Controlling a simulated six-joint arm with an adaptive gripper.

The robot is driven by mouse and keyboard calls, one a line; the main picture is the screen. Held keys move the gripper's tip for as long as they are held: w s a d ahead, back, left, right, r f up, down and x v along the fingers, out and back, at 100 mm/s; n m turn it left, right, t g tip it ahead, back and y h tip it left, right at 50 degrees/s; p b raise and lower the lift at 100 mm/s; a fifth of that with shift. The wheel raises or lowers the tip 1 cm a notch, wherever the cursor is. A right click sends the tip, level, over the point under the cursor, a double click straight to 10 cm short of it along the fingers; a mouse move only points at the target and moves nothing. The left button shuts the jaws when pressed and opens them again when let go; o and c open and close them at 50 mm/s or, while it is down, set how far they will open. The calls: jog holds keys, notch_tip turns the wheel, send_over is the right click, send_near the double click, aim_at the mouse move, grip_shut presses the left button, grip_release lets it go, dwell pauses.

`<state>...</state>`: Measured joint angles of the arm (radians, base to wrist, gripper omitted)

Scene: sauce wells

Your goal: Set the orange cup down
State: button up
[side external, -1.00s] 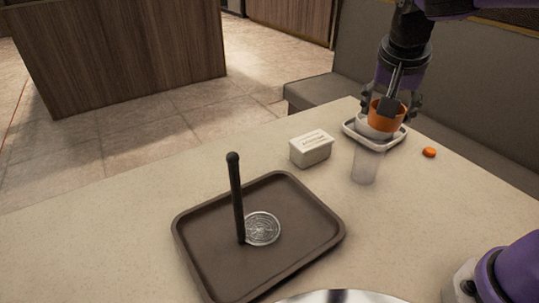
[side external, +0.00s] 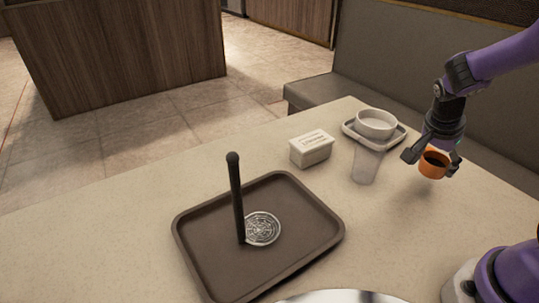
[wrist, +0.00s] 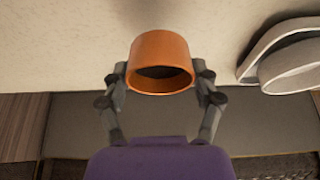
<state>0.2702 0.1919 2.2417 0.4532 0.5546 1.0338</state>
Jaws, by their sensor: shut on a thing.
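The orange cup (side external: 430,172) is between the two fingers of my gripper (side external: 432,162), which is shut on it. It is right of the white bowl and appears held above the table; its exact height is hard to tell. Its dark inside shows in the side view. In the wrist view the orange cup (wrist: 160,50) sits between the fingertips of my gripper (wrist: 160,80), with its opening partly turned towards the camera.
A white bowl (side external: 376,133) stands on a small pale tray (side external: 349,129). A translucent cup (side external: 366,168) stands before it, and a labelled white box (side external: 312,155) to its left. A brown tray (side external: 310,255) holds an upright black rod (side external: 236,200) and a patterned disc (side external: 263,229).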

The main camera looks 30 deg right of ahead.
aim_at(430, 173)
jog(key=shift+d+f, duration=0.15)
jog(key=shift+f, duration=1.9)
jog(key=shift+f, duration=0.1)
jog(key=o, duration=1.2)
jog(key=shift+c, duration=0.2)
jog(key=v, duration=1.2)
jog(key=s+a+r+n+t+y, duration=0.1)
jog(key=a+r+n+t+y, duration=0.1)
jog(key=a+n, duration=0.4)
jog(key=s+a+r+n+t+y, duration=0.1)
jog(key=a+n, duration=0.4)
jog(key=n, duration=0.7)
notch_tip(430, 173, up, 2)
jog(key=t+y, duration=0.1)
jog(key=t, duration=0.1)
jog(key=shift+s+a+r+t+y, duration=0.25)
jog(key=shift+s+a+t+y, duration=0.05)
jog(key=shift+s+a, duration=0.1)
